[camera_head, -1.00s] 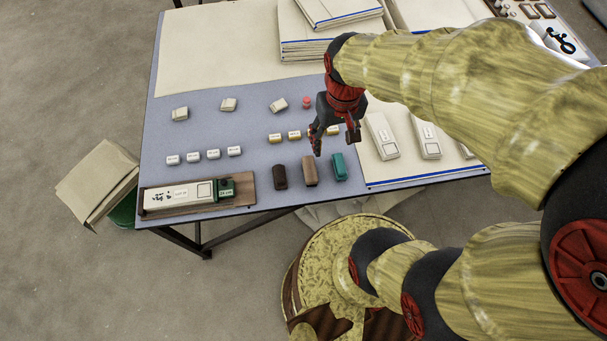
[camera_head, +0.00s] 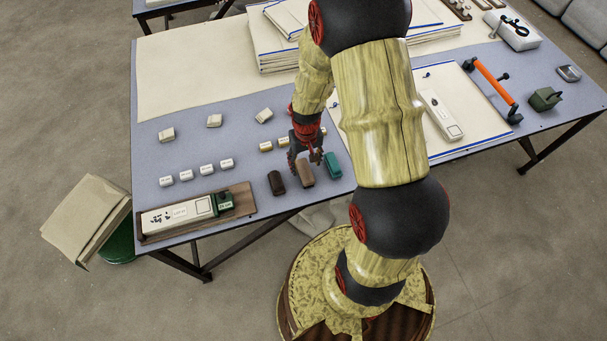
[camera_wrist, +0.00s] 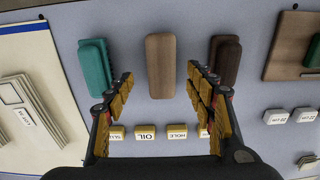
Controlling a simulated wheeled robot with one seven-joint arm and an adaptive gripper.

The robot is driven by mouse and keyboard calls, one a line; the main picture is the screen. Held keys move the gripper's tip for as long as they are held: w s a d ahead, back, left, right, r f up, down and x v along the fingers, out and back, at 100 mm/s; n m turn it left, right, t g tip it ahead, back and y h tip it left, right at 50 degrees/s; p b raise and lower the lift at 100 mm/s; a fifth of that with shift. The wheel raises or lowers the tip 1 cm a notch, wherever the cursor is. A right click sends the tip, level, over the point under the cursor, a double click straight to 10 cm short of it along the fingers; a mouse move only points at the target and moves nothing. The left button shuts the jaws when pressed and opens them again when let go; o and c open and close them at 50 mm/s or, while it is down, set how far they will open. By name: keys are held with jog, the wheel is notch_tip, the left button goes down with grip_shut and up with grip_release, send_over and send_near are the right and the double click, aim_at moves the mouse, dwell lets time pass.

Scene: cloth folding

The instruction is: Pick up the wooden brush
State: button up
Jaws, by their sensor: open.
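The wooden brush, a tan-brown rounded block (camera_head: 306,174), lies on the blue-grey table near its front edge. It is the middle one of three similar blocks. In the wrist view the wooden brush (camera_wrist: 161,62) stands upright in the picture, centred ahead of and between my fingers. My gripper (camera_head: 305,160) is over the table at the brush's far end. In the wrist view my gripper (camera_wrist: 160,78) is open, with one finger on each side and a gap to the brush. Nothing is held. The height between fingertips and brush is hard to judge.
A teal block (camera_head: 333,165) and a dark brown block (camera_head: 276,183) flank the brush closely. Small labelled blocks (camera_wrist: 176,132) lie behind it. A wooden tray (camera_head: 245,196) with a white device sits left. Stacked boards (camera_head: 270,58) stand at the back.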

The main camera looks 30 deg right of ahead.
aim_at(305, 170)
notch_tip(305, 170, down, 6)
jog(key=shift+a+r+b, duration=0.1)
jog(key=shift+r+b, duration=0.15)
jog(key=shift+b, duration=0.7)
jog(key=shift+r, duration=0.1)
jog(key=c, duration=0.4)
jog(key=c, duration=0.9)
jog(key=shift+r, duration=0.1)
